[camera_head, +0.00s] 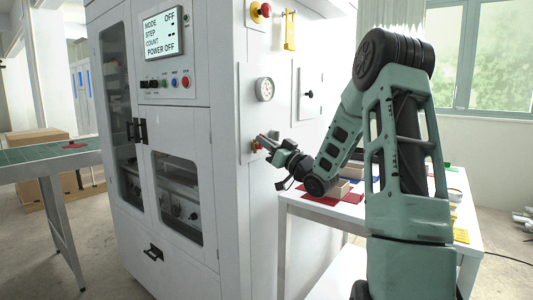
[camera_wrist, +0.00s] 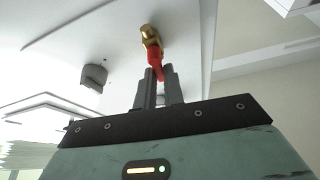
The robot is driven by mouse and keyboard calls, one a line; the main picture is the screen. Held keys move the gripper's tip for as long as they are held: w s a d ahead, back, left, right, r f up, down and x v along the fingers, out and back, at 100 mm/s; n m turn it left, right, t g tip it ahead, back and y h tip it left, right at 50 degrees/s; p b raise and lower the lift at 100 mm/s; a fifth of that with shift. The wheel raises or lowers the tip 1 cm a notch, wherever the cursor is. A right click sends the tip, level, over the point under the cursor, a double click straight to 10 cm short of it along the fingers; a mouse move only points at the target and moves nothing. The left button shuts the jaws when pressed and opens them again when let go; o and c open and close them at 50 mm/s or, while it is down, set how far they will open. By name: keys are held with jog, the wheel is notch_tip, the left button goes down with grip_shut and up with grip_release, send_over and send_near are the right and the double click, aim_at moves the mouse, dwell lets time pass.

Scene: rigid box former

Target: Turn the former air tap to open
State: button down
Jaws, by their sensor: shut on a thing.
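The air tap (camera_wrist: 151,40) is a brass valve with a red handle (camera_wrist: 155,57) on the white cabinet side, seen in the wrist view. My gripper (camera_wrist: 160,80) has its two grey fingers closed around the lower part of the red handle. In the head view my gripper (camera_head: 266,140) reaches the side panel of the cabinet below the round gauge (camera_head: 265,89). A bit of the tap (camera_head: 256,146) shows there, mostly hidden by the fingers.
The former cabinet (camera_head: 226,180) has a display (camera_head: 164,34) reading MODE OFF and POWER OFF. A red emergency button (camera_head: 264,10) and a yellow hook-like part (camera_head: 290,32) are above the gauge. A white table (camera_head: 330,212) with coloured mats stands close under my arm. A green-topped table (camera_head: 45,160) is at left.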

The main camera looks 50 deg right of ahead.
jog(key=shift+f+n+y+b, duration=0.1)
jog(key=shift+n+y+b, duration=0.35)
jog(key=shift+n, duration=0.35)
jog(key=shift+a, duration=0.1)
jog(key=c, duration=1.5)
grip_release()
jog(key=b+v, duration=0.2)
jog(key=v, duration=1.5)
jog(key=shift+s+b, duration=0.25)
jog(key=shift+b, duration=0.05)
